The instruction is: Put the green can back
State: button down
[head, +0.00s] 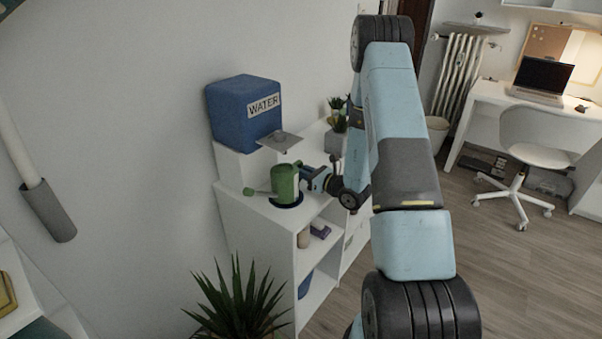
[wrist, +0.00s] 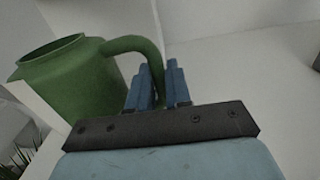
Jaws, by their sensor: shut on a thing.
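The green can (head: 285,182) is a watering can with a long spout that ends in a round head (head: 248,191) to the left. It stands upright at the front of the white shelf desk's top (head: 240,205), over a dark blue round patch (head: 287,203). Whether it touches the surface I cannot tell. My gripper (head: 308,176) reaches in from the right and is shut on the can's handle. In the wrist view the can (wrist: 75,80) is at the left, and its curved handle (wrist: 135,47) runs down between the blue fingers (wrist: 158,85).
A blue WATER box (head: 243,108) stands on a white block behind the can, with a grey plate (head: 280,141) jutting from it. Small potted plants (head: 337,124) stand at the back right. A spiky plant (head: 240,305) is in front of the desk. Lower shelves hold small items.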

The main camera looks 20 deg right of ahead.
jog(key=shift+f, duration=0.25)
jog(key=c, duration=1.1)
grip_release()
jog(key=shift+o, duration=0.2)
